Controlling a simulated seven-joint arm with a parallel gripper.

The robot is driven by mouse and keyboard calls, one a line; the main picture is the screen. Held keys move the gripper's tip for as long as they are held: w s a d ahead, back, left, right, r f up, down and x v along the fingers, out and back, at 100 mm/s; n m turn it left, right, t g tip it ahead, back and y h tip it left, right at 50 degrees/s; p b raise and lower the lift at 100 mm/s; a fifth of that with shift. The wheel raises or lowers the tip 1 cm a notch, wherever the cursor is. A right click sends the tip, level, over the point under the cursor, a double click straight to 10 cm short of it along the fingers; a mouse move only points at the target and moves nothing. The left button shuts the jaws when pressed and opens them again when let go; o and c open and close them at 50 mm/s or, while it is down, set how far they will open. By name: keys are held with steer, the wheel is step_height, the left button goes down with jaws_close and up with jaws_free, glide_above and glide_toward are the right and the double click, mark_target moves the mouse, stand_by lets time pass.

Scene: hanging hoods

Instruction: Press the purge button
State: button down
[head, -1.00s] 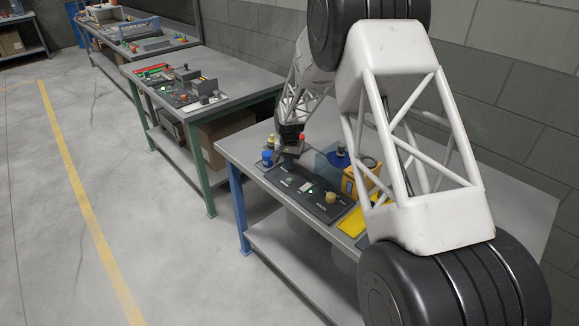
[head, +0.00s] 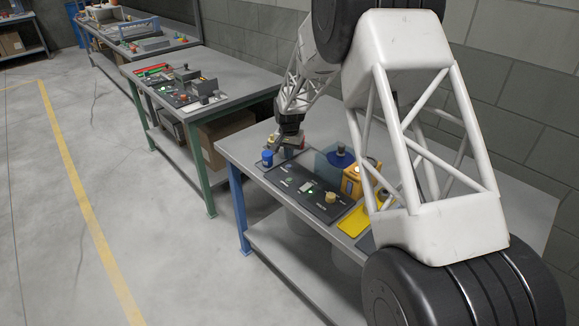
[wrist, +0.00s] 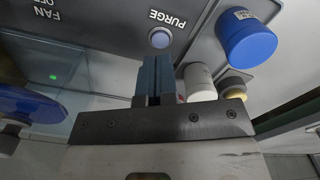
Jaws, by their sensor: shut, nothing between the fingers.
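The purge button (wrist: 159,38) is a small round pale-blue button with a grey rim, under the upside-down word PURGE on a dark grey control panel (wrist: 95,32). In the wrist view, my gripper (wrist: 157,62) has its blue fingers shut together and empty. Their tips appear just below the button, with a small gap in the picture; contact or depth cannot be told. In the head view, my gripper (head: 287,151) is over the far left end of the panel (head: 318,206). The purge button cannot be made out clearly there.
A blue cylinder (wrist: 246,38), a white cylinder (wrist: 199,82) and a yellowish capped item (wrist: 234,84) stand close to the right of the fingers. A yellow box (head: 352,181), a yellow knob (head: 330,197) and a blue-topped object (head: 340,157) are further along the bench.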

steer(key=shift+r, duration=1.4)
jaws_free()
steer(key=s+d+r, duration=0.4)
steer(key=d+r, duration=0.3)
steer(key=r, duration=0.2)
steer(key=s+d+r, duration=0.4)
steer(key=d+r, duration=0.4)
steer(key=r, duration=0.2)
steer(key=s+d+r, duration=0.4)
steer(key=d+r, duration=0.4)
steer(key=r, duration=0.2)
steer(key=shift+s, duration=0.2)
steer(key=shift+d, duration=0.1)
